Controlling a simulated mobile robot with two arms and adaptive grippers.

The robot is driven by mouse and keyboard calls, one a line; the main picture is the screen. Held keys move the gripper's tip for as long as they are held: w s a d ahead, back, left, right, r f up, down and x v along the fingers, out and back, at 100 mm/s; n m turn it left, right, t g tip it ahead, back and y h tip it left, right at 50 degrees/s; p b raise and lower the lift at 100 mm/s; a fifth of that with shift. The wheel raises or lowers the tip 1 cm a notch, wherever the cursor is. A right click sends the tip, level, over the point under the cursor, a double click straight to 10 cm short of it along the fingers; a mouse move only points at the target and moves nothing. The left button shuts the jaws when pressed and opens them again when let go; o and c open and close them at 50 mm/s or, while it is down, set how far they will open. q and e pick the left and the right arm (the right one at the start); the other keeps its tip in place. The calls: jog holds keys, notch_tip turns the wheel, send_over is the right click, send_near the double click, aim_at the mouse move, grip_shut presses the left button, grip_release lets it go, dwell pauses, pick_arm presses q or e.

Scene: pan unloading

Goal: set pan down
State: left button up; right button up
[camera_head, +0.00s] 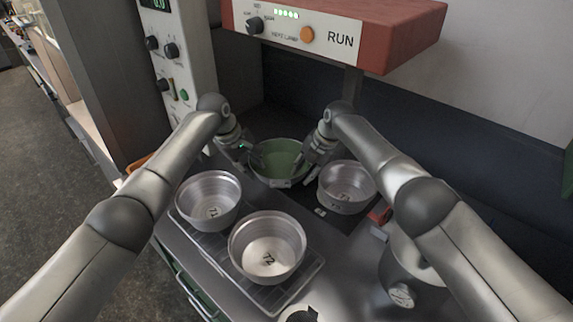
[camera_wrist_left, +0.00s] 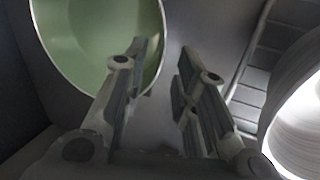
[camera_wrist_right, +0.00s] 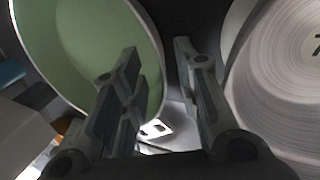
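The green-lined pan (camera_head: 281,153) stands at the back between my two grippers, level as far as I can see. My left gripper (camera_head: 256,161) is at its left side; in the left wrist view the fingers (camera_wrist_left: 163,60) are apart, with the pan's rim (camera_wrist_left: 162,30) passing between them. My right gripper (camera_head: 302,162) is at its right side; in the right wrist view the fingers (camera_wrist_right: 157,62) are also apart around the rim (camera_wrist_right: 150,28). Neither visibly pinches the rim. The pan's underside is hidden, so I cannot tell what it rests on.
Metal pans marked T1 (camera_head: 208,198) and T2 (camera_head: 268,247) sit on a wire rack (camera_head: 309,283) in front. Another metal pan (camera_head: 346,186) stands close to the right gripper. A red heat-lamp housing (camera_head: 400,32) hangs above. A metal pot (camera_head: 400,262) stands front right.

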jog(key=shift+r, duration=0.15)
pick_arm(q)
jog(key=v, duration=0.8)
jog(key=shift+a+r, duration=0.15)
jog(key=shift+r, duration=0.2)
pick_arm(e)
notch_tip(320, 180, up, 10)
pick_arm(q)
jog(key=shift+s, duration=0.15)
pick_arm(e)
jog(key=shift+a+f, duration=0.1)
jog(key=shift+f, duration=0.1)
